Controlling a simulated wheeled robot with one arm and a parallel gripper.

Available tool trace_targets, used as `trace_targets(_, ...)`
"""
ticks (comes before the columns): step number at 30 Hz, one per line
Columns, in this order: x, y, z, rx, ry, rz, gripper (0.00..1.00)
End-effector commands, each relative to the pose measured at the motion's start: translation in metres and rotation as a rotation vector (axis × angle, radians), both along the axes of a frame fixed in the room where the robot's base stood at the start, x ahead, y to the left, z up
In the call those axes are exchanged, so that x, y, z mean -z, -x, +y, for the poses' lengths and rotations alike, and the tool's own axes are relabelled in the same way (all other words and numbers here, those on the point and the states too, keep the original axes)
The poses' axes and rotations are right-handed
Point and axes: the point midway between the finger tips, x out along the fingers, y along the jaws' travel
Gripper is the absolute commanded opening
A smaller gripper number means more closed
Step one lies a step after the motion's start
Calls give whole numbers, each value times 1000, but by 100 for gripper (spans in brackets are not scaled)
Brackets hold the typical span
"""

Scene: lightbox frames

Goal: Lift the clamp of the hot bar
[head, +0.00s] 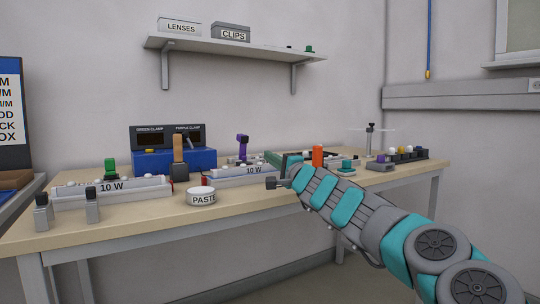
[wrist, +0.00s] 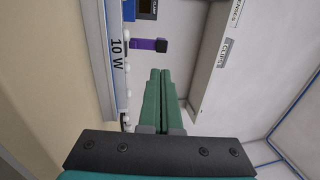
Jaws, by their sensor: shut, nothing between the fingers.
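Two pale bars marked 10 W lie on the table. The left bar (head: 125,190) carries an upright green clamp (head: 110,167); the right bar (head: 235,175) carries an upright purple clamp (head: 242,146). Behind them, a blue box (head: 175,159) bears a panel (head: 167,136) labelled green clamp and purple clamp; its readings are too small to tell. My gripper's green fingers (head: 268,156) are to the right of the purple clamp. In the wrist view, the fingers (wrist: 160,72) are shut and empty, pointing towards the purple clamp (wrist: 150,44) and apart from it. The right bar (wrist: 117,55) lies beside them.
A brown-topped stand (head: 179,158) stands between the bars. A paste tin (head: 201,197) sits near the front edge. An orange cylinder (head: 318,156) is close by my arm. Small fixtures crowd the right end. A shelf (head: 235,44) hangs above. The front strip is mostly clear.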

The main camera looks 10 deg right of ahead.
Motion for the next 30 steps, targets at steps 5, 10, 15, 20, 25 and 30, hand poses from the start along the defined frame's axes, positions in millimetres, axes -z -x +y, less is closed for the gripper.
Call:
trace_targets(5, -5, -18, 7, 0, 6, 0, 0)
trace_targets(10, -8, -36, 11, 4, 8, 2, 0)
trace_targets(15, -11, -52, 17, 1, 8, 2, 0)
trace_targets(20, -16, -66, 21, 3, 9, -2, 0)
trace_targets(25, -18, -83, 27, 3, 9, 1, 0)
trace_targets(30, -22, -98, 31, 3, 10, 0, 0)
